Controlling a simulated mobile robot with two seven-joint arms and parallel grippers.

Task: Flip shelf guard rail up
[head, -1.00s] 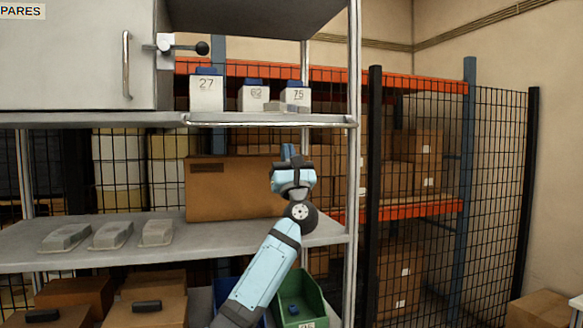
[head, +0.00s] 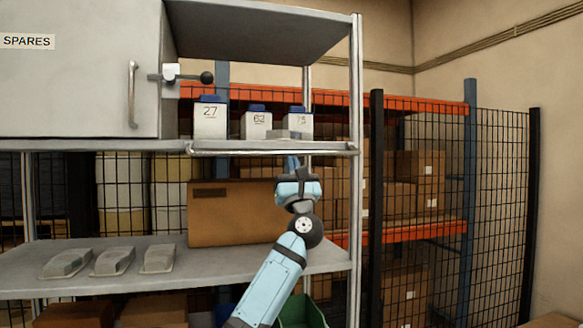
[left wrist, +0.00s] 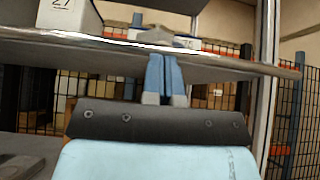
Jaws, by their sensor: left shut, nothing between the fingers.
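The guard rail (head: 250,153) is a thin silver bar along the front edge of the upper shelf. It lies low, level with the shelf edge, and is not standing up. In the left wrist view the rail (left wrist: 95,40) runs along the bright shelf edge above my fingers. My left gripper (head: 292,162) is shut and empty, its blue fingers pointing up just below the right half of the rail. In the left wrist view the fingertips (left wrist: 164,58) overlap the shelf's underside; I cannot tell whether they touch it. My right gripper is not in view.
Bins numbered 27 (head: 210,121), 62 (head: 256,125) and 75 (head: 300,122) stand on the upper shelf behind the rail. A cabinet door (head: 75,75) is at left. A cardboard box (head: 235,220) and several grey parts (head: 113,261) sit on the shelf below. A post (head: 355,200) stands at right.

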